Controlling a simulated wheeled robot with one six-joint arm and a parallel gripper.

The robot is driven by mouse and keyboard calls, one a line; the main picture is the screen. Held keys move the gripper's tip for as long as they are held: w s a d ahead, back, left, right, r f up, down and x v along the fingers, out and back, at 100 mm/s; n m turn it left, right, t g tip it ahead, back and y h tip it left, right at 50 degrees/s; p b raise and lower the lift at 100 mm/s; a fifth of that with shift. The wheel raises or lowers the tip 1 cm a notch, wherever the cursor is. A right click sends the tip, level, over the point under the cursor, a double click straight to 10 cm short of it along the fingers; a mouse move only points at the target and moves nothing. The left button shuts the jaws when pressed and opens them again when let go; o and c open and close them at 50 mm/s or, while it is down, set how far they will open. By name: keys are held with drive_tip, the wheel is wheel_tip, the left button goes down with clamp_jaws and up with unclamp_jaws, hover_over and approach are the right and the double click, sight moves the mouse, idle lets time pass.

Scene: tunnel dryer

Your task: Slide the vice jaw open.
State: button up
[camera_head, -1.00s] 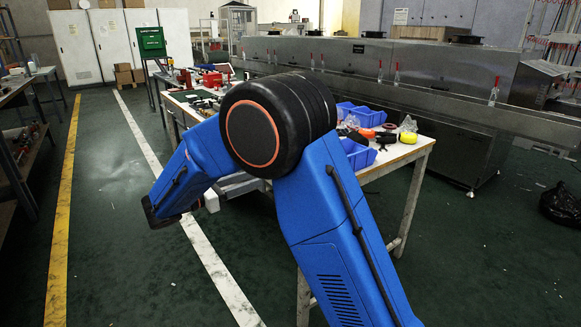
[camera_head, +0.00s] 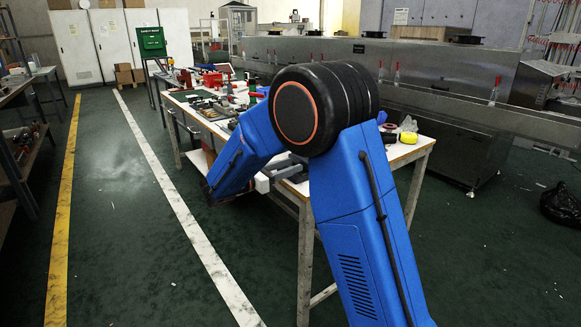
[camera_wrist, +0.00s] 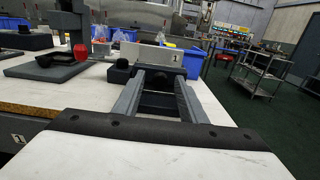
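My gripper (camera_wrist: 159,78) shows in the wrist view as two grey fingers reaching forward from a dark front plate and a white body. The fingers stand apart, with a dark piece (camera_wrist: 157,84) between them; I cannot tell whether they touch it. Just beyond the tips is a pale upright block marked "1" (camera_wrist: 150,54), with a small black block (camera_wrist: 120,73) at its left. These look like the vice parts, but the jaw is not clearly distinguishable. In the head view my gripper (camera_head: 287,172) is at the workbench's near left edge; the arm hides the vice area.
The workbench (camera_head: 412,150) holds tools and clutter. In the wrist view, a grey press-like device with a red knob (camera_wrist: 80,52) stands at the left and blue bins (camera_wrist: 190,62) behind. The long steel dryer (camera_head: 430,75) runs behind the bench. The floor at left is clear.

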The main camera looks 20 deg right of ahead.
drive_tip(key=shift+w+d, duration=0.1)
drive_tip(key=shift+d, duration=0.3)
clamp_jaws()
drive_tip(key=shift+v, duration=1.45)
unclamp_jaws()
drive_tip(key=v, duration=1.7)
drive_tip(key=shift+a, duration=0.2)
drive_tip(key=shift+r, duration=0.1)
